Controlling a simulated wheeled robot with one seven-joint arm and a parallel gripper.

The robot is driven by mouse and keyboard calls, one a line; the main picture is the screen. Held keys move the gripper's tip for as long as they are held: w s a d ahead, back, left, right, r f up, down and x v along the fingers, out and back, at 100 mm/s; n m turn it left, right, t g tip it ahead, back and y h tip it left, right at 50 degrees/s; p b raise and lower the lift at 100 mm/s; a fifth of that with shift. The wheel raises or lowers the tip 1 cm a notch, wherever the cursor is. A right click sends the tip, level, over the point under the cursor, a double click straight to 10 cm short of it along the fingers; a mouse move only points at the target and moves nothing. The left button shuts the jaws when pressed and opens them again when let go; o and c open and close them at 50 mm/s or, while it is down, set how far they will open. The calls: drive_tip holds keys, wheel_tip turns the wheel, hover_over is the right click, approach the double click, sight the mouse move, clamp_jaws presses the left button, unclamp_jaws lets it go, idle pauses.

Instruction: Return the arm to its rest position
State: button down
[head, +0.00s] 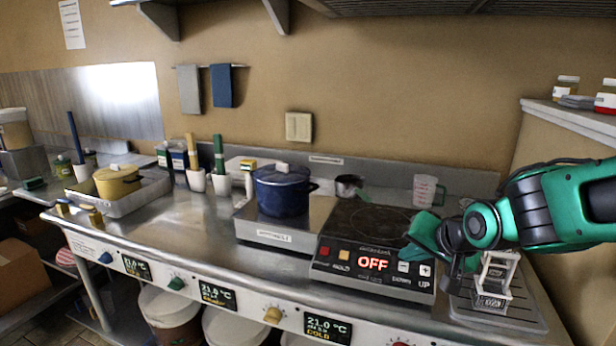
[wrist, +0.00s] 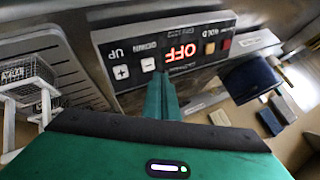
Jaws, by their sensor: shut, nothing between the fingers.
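My teal and dark grey arm (head: 555,205) reaches in from the right edge in the head view. My gripper (head: 412,250) is low over the right side of the induction cooker (head: 335,262), whose red display reads OFF. In the wrist view the teal fingers of my gripper (wrist: 162,97) are together with nothing between them, in front of the cooker's button panel (wrist: 135,60). I cannot tell whether the fingertips touch the cooker.
A white wire-frame holder (head: 497,280) stands on the drain tray (head: 525,315) beside my arm. A shelf (head: 570,115) with jars is at right.

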drive_tip(key=s+d+f+g+h, duration=0.3)
drive_tip(key=s+d+g, duration=0.1)
drive_tip(key=s+d, duration=0.8)
drive_tip(key=s+d+g, duration=0.2)
drive_tip(key=s+d, duration=0.1)
drive_tip(key=s, duration=0.5)
drive_tip(key=s+d+g+y, duration=0.1)
drive_tip(key=s+d+g, duration=0.1)
drive_tip(key=s, duration=0.6)
drive_tip(key=shift+s+d+f+m+g, duration=0.15)
drive_tip(key=shift+d+f+m+g, duration=0.2)
drive_tip(key=shift+d, duration=0.4)
